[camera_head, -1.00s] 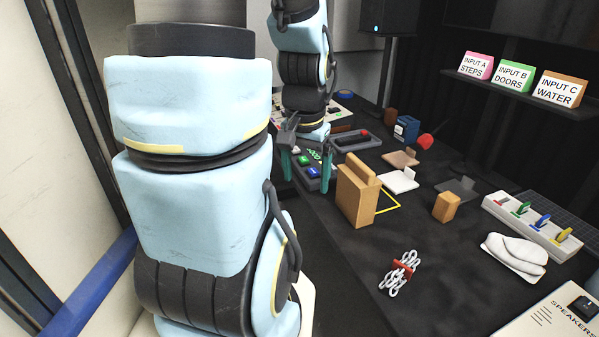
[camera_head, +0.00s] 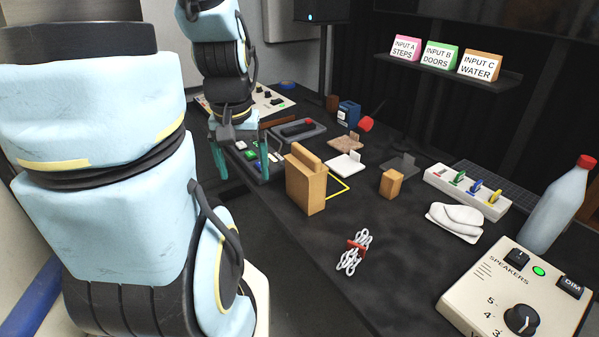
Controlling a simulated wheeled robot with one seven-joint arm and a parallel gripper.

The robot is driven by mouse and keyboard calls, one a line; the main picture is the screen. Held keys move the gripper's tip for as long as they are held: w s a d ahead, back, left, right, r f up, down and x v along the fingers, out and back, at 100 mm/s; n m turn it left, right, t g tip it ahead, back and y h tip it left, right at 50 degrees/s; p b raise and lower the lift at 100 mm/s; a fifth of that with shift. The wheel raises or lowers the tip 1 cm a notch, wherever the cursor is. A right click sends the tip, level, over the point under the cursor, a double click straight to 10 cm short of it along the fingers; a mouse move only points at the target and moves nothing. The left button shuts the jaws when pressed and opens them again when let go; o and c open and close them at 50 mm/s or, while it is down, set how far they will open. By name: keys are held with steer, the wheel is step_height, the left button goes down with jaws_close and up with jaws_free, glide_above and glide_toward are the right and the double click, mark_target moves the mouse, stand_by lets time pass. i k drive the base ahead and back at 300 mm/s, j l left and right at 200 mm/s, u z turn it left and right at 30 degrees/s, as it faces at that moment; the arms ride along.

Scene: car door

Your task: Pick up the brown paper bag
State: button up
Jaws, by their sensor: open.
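The brown paper bag (camera_head: 306,187) stands upright on the dark table, left of the middle of the table, next to a yellow outlined square. It looks like a tan box shape with a raised piece along its top. My gripper (camera_head: 242,172) hangs pointing down to the left of the bag, apart from it. Its two teal fingers are spread open with nothing visible between them. The far side of the bag is hidden.
A button panel (camera_head: 246,155) lies behind my fingers. A small tan block (camera_head: 391,183), a white cloth (camera_head: 456,221), a switch strip (camera_head: 467,191), a bottle (camera_head: 557,205) and a speakers box (camera_head: 518,300) stand to the right.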

mark_target(306, 177)
steer(key=l+u, duration=0.65)
steer(key=u, duration=0.15)
